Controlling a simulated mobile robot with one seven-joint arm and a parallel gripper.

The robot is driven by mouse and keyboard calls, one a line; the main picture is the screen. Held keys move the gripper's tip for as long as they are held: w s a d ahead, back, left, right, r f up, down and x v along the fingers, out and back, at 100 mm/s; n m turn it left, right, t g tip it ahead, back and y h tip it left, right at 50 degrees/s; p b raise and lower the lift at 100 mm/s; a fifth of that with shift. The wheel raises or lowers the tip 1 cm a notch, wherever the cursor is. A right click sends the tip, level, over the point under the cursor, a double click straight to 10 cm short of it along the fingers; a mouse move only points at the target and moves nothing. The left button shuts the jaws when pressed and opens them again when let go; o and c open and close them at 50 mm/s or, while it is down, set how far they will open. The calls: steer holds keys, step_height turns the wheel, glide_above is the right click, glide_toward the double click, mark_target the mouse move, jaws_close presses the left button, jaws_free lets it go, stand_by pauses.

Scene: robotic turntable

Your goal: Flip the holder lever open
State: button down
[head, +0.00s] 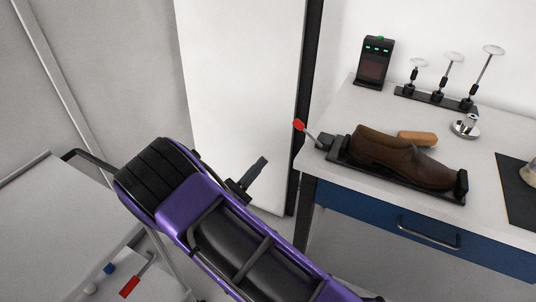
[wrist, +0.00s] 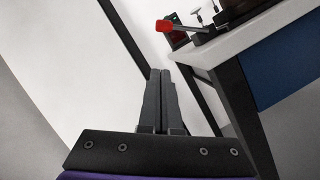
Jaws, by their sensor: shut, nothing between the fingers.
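The holder (head: 347,165) is a black base on the white table, with a brown shoe (head: 395,155) clamped along it. Its lever has a red tip (head: 298,125) and sticks out up and to the left from the holder's left end, past the table's left edge. In the wrist view the red lever tip (wrist: 164,26) shows at the top, beyond my fingers. My gripper (head: 262,163) is shut and empty, left of and below the lever in the head view, apart from it. In the wrist view my gripper's fingertips (wrist: 160,74) are together.
The table's front left corner (head: 297,170) and black leg stand right of my gripper. A dark device (head: 375,62), a stand with several upright tools (head: 437,98), a wooden block (head: 417,138) and a small metal item (head: 466,125) are on the table. A blue drawer (head: 400,230) is below.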

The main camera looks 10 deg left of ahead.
mark_target(309, 134)
steer(key=s+d+r+p+x, duration=0.1)
steer(key=r+x, duration=0.1)
steer(key=x, duration=0.9)
steer(key=shift+d, duration=0.25)
